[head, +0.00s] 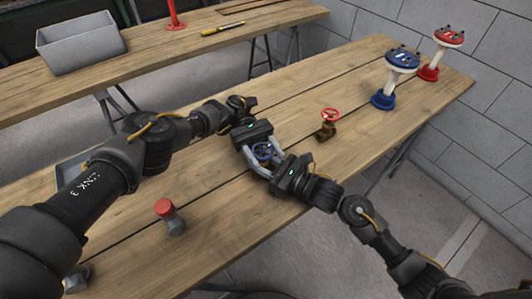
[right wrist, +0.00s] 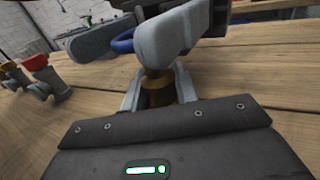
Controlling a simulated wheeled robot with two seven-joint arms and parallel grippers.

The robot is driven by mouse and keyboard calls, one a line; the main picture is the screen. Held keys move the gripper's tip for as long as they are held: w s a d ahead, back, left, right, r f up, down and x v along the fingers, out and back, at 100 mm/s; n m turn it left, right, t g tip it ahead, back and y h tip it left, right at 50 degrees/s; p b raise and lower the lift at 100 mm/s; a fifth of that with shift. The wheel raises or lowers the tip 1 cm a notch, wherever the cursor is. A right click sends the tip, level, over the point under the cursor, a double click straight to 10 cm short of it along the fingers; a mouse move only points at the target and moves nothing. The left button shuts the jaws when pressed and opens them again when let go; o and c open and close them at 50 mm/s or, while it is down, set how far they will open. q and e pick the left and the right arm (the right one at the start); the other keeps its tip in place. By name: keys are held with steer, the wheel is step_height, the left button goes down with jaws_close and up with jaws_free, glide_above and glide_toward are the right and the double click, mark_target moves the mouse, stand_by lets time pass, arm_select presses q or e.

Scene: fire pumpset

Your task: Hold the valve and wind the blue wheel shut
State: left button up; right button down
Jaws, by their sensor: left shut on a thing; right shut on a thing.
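The valve has a blue wheel (head: 264,150) and stands at the middle of the front bench, between my two grippers. My left gripper (head: 258,150) reaches in from behind, with its grey fingers around the blue wheel. In the right wrist view those fingers sit on both sides of the blue wheel (right wrist: 122,43) and hide much of it. My right gripper (right wrist: 158,92) is low, shut on the brass valve body (right wrist: 157,82) under the wheel. The valve looks about upright. In the head view the fingers mostly hide its body.
A brass valve with a red wheel (head: 329,120) stands right of the grippers. A blue-based stand (head: 383,101) and a red-based stand (head: 429,72) are at the far right. A red-capped fitting (head: 168,214) is at front left. A grey bin (head: 82,45) sits on the back bench.

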mark_target(265, 155)
stand_by(0.4)
arm_select(q)
steer(key=o, duration=1)
steer(key=shift+c, duration=0.2)
step_height(265, 155, up, 10)
